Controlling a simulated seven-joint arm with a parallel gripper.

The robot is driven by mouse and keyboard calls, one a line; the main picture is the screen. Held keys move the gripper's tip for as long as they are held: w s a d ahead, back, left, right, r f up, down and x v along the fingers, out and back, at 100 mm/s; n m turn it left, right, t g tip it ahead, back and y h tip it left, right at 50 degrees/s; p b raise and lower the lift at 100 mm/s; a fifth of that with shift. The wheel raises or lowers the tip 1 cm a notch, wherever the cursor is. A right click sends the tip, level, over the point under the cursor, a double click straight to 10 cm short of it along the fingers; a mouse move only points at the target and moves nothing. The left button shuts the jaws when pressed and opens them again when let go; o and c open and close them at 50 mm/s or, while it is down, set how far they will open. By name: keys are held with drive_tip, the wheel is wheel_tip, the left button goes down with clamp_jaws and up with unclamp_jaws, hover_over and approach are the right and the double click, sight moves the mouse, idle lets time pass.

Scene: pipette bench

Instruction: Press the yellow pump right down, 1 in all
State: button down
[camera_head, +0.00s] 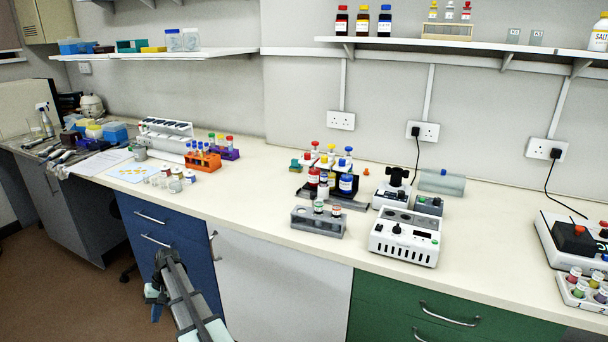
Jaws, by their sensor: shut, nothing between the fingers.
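The yellow pump (322,161) is a small yellow top in the cluster of bottles with red, white and blue tops at the middle of the bench. Nearby bottles partly hide its body, and I cannot tell its exact height. My gripper (155,298) is low at the lower left, in front of the blue drawers and below the bench top. It is well apart from the pump. It is shut and empty, small and partly hidden by my arm.
A grey rack (319,222) stands in front of the bottles, and a white device (405,237) stands to the right. An orange tube rack (203,161) and small jars are to the left. The bench front edge lies between my gripper and the bottles. A shelf (470,46) hangs above.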

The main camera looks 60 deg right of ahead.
drive_tip(key=d+r+m+t, duration=0.1)
drive_tip(key=d+r, duration=0.8)
drive_tip(key=d, duration=0.1)
drive_tip(key=d+r+t+h, duration=0.1)
drive_tip(key=d+r+t, duration=0.1)
drive_tip(key=d+r, duration=0.8)
drive_tip(key=d+r+m+t, duration=0.1)
drive_tip(key=d+r, duration=0.8)
drive_tip(key=d, duration=0.3)
drive_tip(key=shift+s+d+r+m+t+h, duration=0.1)
drive_tip(key=shift+d+r+m+t+h, duration=0.05)
drive_tip(key=shift+r+m+t+h, duration=0.2)
drive_tip(key=s+d+r+m+t+h, duration=0.1)
drive_tip(key=s+d+r, duration=0.3)
drive_tip(key=d, duration=0.2)
drive_tip(key=s+d+r+m+t+h, duration=0.1)
drive_tip(key=s+d+r, duration=0.3)
drive_tip(key=d, duration=0.3)
wheel_tip(320, 180, up, 19)
drive_tip(key=m+h, duration=0.3)
drive_tip(key=h, duration=0.2)
hover_over(334, 145)
drive_tip(key=shift+a+t, duration=0.15)
drive_tip(key=shift+t, duration=0.2)
drive_tip(key=shift+f, duration=0.15)
drive_tip(key=shift+f, duration=4.25)
drive_tip(key=shift+f, duration=0.15)
